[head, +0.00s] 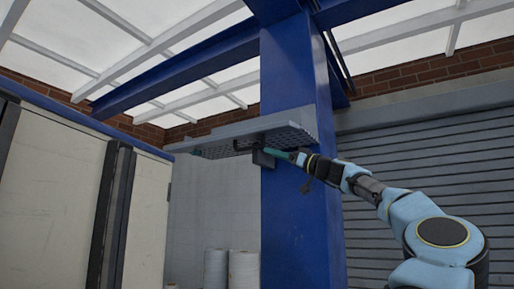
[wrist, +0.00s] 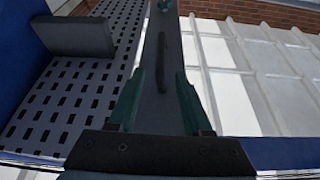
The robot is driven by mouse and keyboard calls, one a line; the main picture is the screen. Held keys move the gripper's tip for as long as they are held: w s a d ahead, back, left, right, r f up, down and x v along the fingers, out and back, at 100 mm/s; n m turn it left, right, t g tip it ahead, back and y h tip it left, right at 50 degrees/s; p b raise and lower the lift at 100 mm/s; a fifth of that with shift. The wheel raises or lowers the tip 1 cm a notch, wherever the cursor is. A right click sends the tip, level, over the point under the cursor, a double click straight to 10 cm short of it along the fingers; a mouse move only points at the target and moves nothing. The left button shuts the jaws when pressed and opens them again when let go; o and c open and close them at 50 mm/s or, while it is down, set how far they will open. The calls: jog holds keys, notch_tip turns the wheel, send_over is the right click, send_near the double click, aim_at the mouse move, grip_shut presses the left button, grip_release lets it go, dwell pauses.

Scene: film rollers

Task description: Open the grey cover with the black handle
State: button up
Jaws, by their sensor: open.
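The grey cover (wrist: 154,110) shows in the wrist view as a smooth grey strip running up the middle. Its slim black handle (wrist: 162,65) lies lengthwise on it. My gripper (wrist: 160,76) is open, with one teal finger on each side of the handle in the picture. I cannot tell how far the fingertips are from the handle, and neither finger visibly grips it. In the head view my gripper (head: 288,155) is under the right part of a grey unit (head: 240,130) on a blue column. The cover and handle are hard to make out there.
The unit's perforated underside (wrist: 75,95) and a grey block (wrist: 75,36) lie left of the cover. The blue column (head: 290,220) stands just behind my gripper. A pale cabinet (head: 50,190) is at left and a grey shutter (head: 420,160) at right.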

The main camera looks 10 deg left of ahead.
aim_at(252, 147)
jog(key=p+x, duration=0.3)
jog(key=x, duration=0.6)
jog(key=shift+p, duration=0.4)
jog(key=shift+w+a+r, duration=0.1)
jog(key=shift+a, duration=0.35)
grip_shut()
dwell(0.4)
